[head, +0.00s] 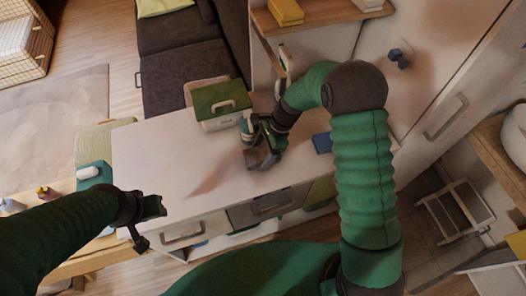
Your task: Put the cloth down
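No cloth can be made out for certain. A small flat blue item (322,143) lies on the white cabinet top (160,150), just right of my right gripper; I cannot tell whether it is cloth. My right gripper (260,155) points down low over the middle of the cabinet top, in front of a green and white box. Its fingertips are dark and partly hidden by its own body, and no cloth shows in it. My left gripper (152,212) is off the cabinet's front left corner, with nothing visible in it. The opening of its fingers is unclear.
The green-lidded box (222,103) with a handle stands at the cabinet's back edge. Drawers with handles (182,233) line the front. A dark sofa (185,70) is behind. A wooden stool (455,212) stands right. The cabinet top's left half is clear.

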